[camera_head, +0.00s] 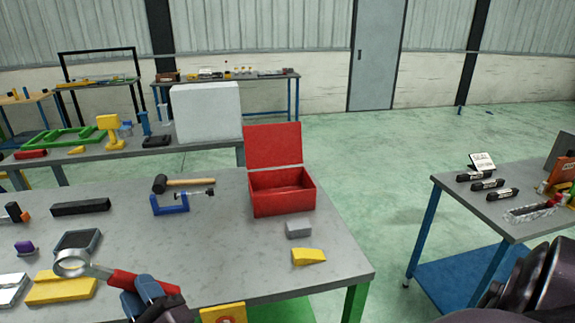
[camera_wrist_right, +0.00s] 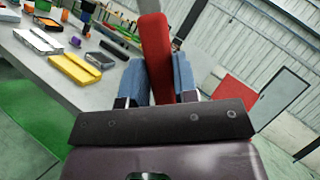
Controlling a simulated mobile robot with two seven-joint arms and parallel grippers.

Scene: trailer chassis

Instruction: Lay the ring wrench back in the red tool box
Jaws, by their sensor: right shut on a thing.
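The ring wrench (camera_head: 130,279) has a silver ring end and a red handle. My right gripper (camera_head: 152,292) is shut on its red handle, at the front left of the near table in the head view, with the ring pointing left. In the right wrist view the handle (camera_wrist_right: 155,50) stands between the blue fingers of the gripper (camera_wrist_right: 160,80). The red tool box (camera_head: 283,203) stands open on the table to the right and farther back, its lid raised at the back. Most of the box floor is hidden by its front wall. My left gripper is not in view.
A blue clamp (camera_head: 171,204) and a hammer (camera_head: 183,182) lie left of the box. A grey block (camera_head: 299,229) and a yellow wedge (camera_head: 308,257) lie in front of it. A yellow block (camera_head: 60,288) lies near the wrench. The table's middle (camera_head: 200,245) is clear.

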